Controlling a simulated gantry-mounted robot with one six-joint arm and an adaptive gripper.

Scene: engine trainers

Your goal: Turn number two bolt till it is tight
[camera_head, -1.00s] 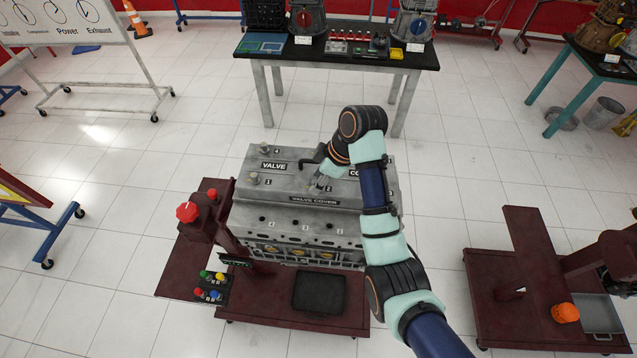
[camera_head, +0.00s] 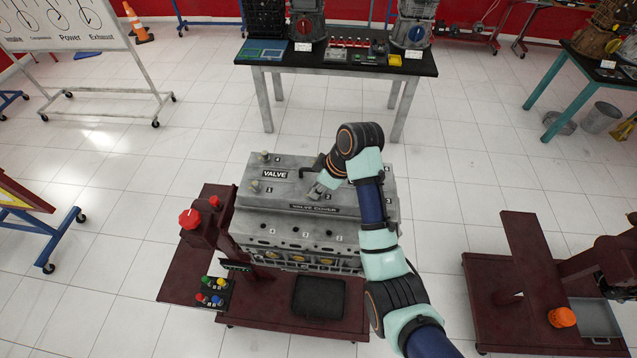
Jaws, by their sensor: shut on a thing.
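The engine trainer's grey valve cover (camera_head: 225,214) sits on the engine block. My gripper (camera_head: 316,194) points down onto the top of the cover, right of the bolt beside label 1 (camera_head: 255,187). It is shut on a bolt beside a small label (camera_head: 329,197), which looks like the number two bolt. The bolt itself is mostly hidden by the fingers, so I cannot tell how far it is seated. Another bolt (camera_head: 265,156) stands upright near the back left of the cover. My arm hides the right side of the cover.
A dark red stand (camera_head: 270,320) carries the engine, with a red knob (camera_head: 189,218) and coloured buttons (camera_head: 212,292) at left. A black-topped table (camera_head: 340,62) stands behind. Another red stand (camera_head: 520,260) is at right. Floor between them is open.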

